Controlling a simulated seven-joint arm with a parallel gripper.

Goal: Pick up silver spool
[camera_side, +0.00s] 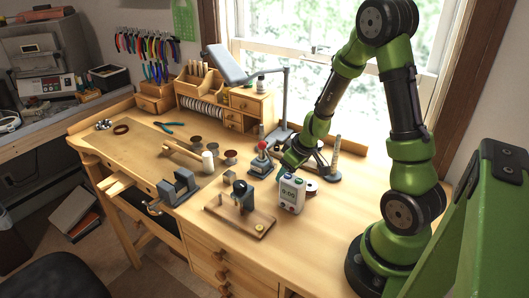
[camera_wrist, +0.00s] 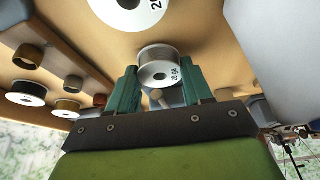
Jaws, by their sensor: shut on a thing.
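In the wrist view, a silver spool (camera_wrist: 160,62) with a white printed label sits between the two green fingers of my gripper (camera_wrist: 158,82). The fingers are shut on its sides, and its label end faces the camera. In the side view, my gripper (camera_side: 288,166) is low over the bench, behind and left of the white timer. The held spool cannot be made out in that view. I cannot tell if it touches the bench.
Another white-labelled spool (camera_wrist: 130,10) lies close by at the top of the wrist view. The timer (camera_side: 291,193), a red-knobbed stand (camera_side: 262,162) and a ring mandrel (camera_side: 335,160) crowd my gripper. A vise (camera_side: 178,188) and wooden board (camera_side: 225,213) are nearer the front.

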